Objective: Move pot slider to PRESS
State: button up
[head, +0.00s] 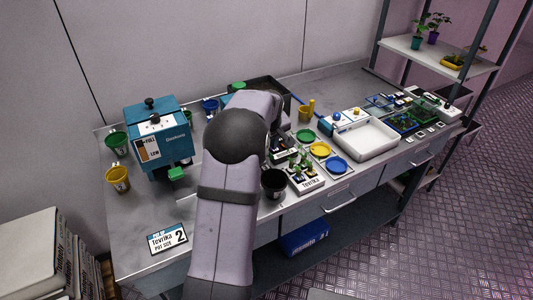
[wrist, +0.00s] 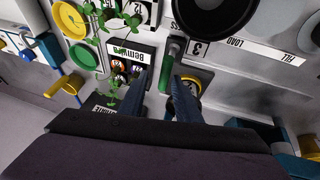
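In the wrist view a green upright handle (wrist: 172,68) shows at the fingertips of my gripper (wrist: 164,82). It is probably the pot slider's handle. The two dark blue fingers stand apart on either side of its lower end, and I cannot tell whether they touch it. A white strip (wrist: 265,49) beside it reads LOAD and FILL, upside down; no PRESS label is readable. A large black round pot (wrist: 213,14) is just beyond the strip. In the head view my arm hides the gripper and the handle.
A black pot (head: 273,182) and a plant tray (head: 305,180) lie right of my arm. Coloured discs and a white basin (head: 365,139) are farther right. The front left bench is mostly clear.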

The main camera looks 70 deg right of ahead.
jog(key=shift+v, duration=0.9)
